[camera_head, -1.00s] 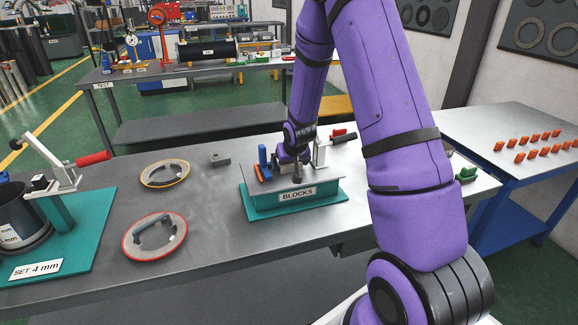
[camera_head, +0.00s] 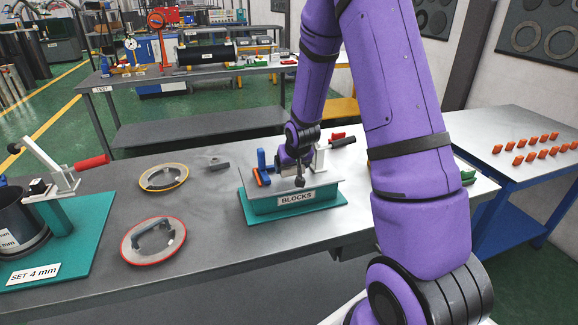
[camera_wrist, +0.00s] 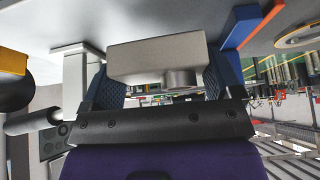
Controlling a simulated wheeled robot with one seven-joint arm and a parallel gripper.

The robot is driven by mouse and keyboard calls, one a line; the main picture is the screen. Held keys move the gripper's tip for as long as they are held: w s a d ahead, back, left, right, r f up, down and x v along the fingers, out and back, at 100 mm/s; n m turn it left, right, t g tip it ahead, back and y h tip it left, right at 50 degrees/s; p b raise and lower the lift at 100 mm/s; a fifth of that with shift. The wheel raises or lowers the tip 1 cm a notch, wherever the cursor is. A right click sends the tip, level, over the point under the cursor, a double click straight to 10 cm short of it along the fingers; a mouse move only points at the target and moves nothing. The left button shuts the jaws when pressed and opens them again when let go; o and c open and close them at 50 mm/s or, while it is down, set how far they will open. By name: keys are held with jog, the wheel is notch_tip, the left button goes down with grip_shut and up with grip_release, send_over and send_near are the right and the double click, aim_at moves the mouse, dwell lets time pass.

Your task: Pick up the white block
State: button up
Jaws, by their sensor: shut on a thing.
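A pale block (camera_wrist: 155,55), whitish grey in this light and taken to be the white block, fills the space between the blue textured pads of my gripper (camera_wrist: 160,88) in the wrist view. A short round boss shows on its lower side. My gripper is shut on the block. In the head view my gripper (camera_head: 298,177) is low over the grey top of the teal-based stand labelled BLOCKS (camera_head: 296,200). The block is hard to make out there, and I cannot tell whether it touches the stand.
A blue block (camera_head: 262,160) and an orange block (camera_head: 265,177) stand close left of my gripper. A white upright piece (camera_head: 319,158) with a black handle is close right. Two ringed discs (camera_head: 163,177) lie on the table.

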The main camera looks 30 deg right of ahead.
jog(key=s+a+r, duration=0.3)
jog(key=s+r, duration=0.2)
jog(key=s, duration=0.5)
jog(key=shift+s+r, duration=0.2)
jog(key=shift+r, duration=0.15)
jog(key=w, duration=0.4)
jog(key=w+d, duration=0.1)
jog(key=w, duration=0.7)
jog(key=shift+w+d+r, duration=0.15)
jog(key=shift+r, duration=0.15)
jog(key=shift+f, duration=0.15)
jog(key=shift+f, duration=2.75)
jog(key=shift+f, duration=0.75)
jog(key=shift+r, duration=0.1)
